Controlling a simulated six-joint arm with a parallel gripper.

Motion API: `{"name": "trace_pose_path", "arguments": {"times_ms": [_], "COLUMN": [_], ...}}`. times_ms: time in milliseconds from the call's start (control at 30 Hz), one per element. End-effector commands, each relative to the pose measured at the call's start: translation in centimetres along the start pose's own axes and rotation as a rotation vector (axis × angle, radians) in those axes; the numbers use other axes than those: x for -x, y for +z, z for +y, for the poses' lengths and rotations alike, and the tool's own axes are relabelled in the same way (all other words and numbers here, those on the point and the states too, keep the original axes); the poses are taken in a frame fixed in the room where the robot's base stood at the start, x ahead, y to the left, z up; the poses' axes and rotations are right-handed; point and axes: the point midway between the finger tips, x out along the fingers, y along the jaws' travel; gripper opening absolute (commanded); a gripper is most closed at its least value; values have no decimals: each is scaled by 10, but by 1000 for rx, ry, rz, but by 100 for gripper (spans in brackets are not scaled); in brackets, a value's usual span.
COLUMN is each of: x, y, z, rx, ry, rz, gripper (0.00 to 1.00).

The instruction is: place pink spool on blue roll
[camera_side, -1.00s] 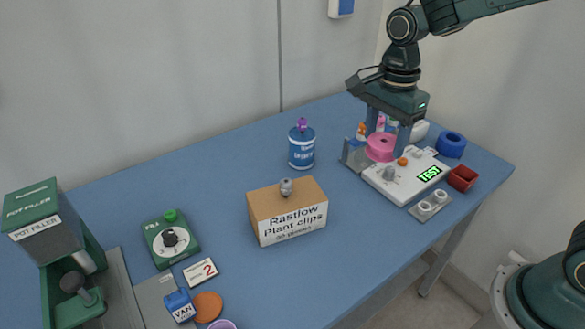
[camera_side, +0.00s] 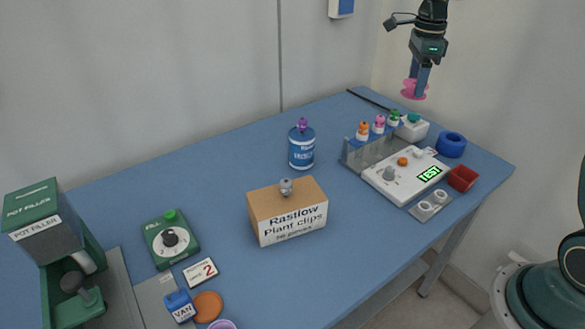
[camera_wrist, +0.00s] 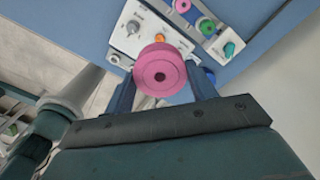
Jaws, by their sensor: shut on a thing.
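My gripper (camera_side: 419,80) is shut on the pink spool (camera_side: 414,89) and holds it in the air above the far right end of the table. In the wrist view the pink spool (camera_wrist: 160,74) sits between the two fingers (camera_wrist: 162,92), its centre hole facing the camera. The blue roll (camera_side: 451,145) lies flat on the table near the right edge, below and to the right of my gripper. In the wrist view the spool hides part of what lies beneath.
A white tester box (camera_side: 405,175) with a green display stands beside a rack of small capped bottles (camera_side: 363,133). A red tray (camera_side: 463,178) and a grey holder with two white rings (camera_side: 430,206) are near the right edge. A blue can (camera_side: 301,148) and a carton (camera_side: 287,210) stand mid-table.

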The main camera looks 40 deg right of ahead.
Motion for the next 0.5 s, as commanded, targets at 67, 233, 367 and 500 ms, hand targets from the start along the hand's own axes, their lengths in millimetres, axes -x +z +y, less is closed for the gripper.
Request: {"name": "trace_pose_path", "arguments": {"times_ms": [67,233,367,500], "x": [3,8,12,15], "y": [-22,-70,-110,-149], "z": [-21,-58,-81,-98], "rx": [-86,-262,-393,-514], "ry": [-1,-1,-1,-1], "rz": [0,0,0,0], "gripper": [34,34,34,34]}}
